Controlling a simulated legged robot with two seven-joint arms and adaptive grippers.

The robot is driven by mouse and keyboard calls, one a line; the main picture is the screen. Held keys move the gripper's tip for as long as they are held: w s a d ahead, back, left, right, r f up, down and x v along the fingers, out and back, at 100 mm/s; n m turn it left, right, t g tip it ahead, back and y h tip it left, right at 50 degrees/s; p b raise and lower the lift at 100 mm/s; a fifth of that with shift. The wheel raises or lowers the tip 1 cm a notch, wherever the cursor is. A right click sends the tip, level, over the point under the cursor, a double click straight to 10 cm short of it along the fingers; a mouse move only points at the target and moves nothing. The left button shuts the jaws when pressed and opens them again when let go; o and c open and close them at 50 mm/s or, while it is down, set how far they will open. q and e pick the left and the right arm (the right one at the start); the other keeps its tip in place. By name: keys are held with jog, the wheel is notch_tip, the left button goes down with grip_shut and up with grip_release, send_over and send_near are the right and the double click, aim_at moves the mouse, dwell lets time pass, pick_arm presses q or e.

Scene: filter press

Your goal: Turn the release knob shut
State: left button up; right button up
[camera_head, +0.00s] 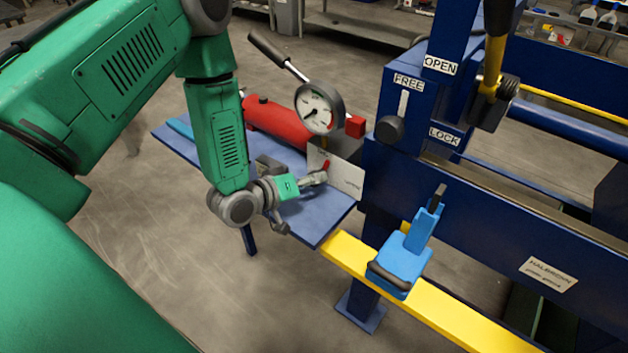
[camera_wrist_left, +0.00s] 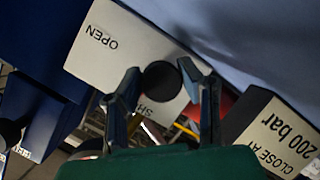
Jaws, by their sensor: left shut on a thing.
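The release knob shows in the left wrist view as a dark round end (camera_wrist_left: 162,80) in front of a white plate (camera_wrist_left: 105,55). The plate reads OPEN, and another word, partly hidden, starts with SH. My left gripper (camera_head: 318,178) reaches the pump from the left in the head view, at the white plate (camera_head: 343,177). Its two fingers (camera_wrist_left: 160,90) are on either side of the knob, shut on it. A small red piece (camera_head: 325,165) shows just above the fingertips. The gripper hides most of the knob in the head view. My right gripper is out of view.
A red cylinder (camera_head: 277,123), a gauge (camera_head: 319,108) and a lever with a dark grip (camera_head: 270,48) stand close above my left gripper. The blue press frame (camera_head: 480,200) is to the right.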

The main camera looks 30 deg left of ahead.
pick_arm(q)
jog(key=shift+a+n+t+h+b, duration=0.15)
jog(key=shift+n+t+h+b, duration=0.3)
jog(key=shift+n, duration=0.85)
jog(key=shift+h, duration=0.35)
jog(key=o, duration=1.2)
jog(key=shift+c, duration=0.2)
jog(key=shift+a, duration=0.1)
